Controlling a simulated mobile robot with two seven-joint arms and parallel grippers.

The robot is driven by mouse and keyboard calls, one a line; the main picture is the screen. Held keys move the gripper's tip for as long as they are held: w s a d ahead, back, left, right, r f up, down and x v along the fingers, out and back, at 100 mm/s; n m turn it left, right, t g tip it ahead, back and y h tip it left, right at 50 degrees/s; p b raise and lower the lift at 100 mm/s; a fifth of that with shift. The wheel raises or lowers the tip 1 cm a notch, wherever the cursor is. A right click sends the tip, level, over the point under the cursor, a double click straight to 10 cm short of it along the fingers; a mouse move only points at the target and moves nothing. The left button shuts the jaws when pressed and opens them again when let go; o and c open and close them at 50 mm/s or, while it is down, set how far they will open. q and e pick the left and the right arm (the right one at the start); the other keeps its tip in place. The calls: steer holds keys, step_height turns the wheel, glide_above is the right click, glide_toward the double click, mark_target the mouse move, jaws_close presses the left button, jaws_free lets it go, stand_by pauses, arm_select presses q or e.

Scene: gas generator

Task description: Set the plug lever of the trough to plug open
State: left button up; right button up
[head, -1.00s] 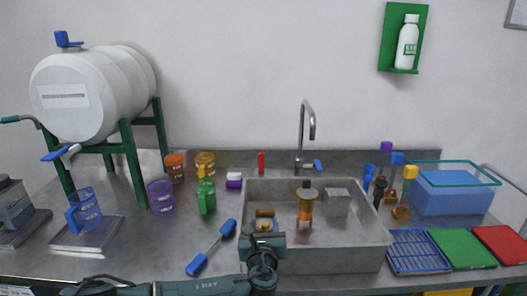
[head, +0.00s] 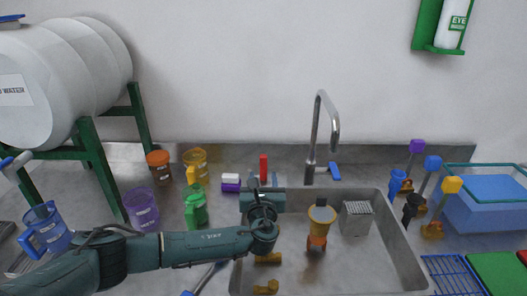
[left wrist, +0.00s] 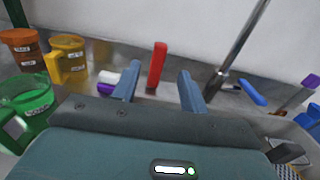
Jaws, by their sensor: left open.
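The trough (head: 395,215) is a grey metal sink let into the worktop. A small upright red lever (head: 263,166) stands behind its back left corner, left of the tap; it looks like the plug lever. My left gripper (head: 262,181) is at the trough's back left, just in front of the red lever. In the left wrist view the gripper (left wrist: 158,80) is open, and the red lever (left wrist: 158,62) stands upright beyond and between its two blue fingers. I see no contact. The right gripper is not in view.
The tap (head: 318,140) with a blue handle (head: 335,171) stands right of the red lever. A purple-and-white block (head: 231,183), a green cup (head: 196,208) and a yellow cup (head: 197,162) stand to the left.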

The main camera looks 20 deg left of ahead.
mark_target(263, 156)
arm_select(q)
steer(key=b+x, duration=0.2)
steer(key=x, duration=1)
jaws_close()
stand_by(0.3)
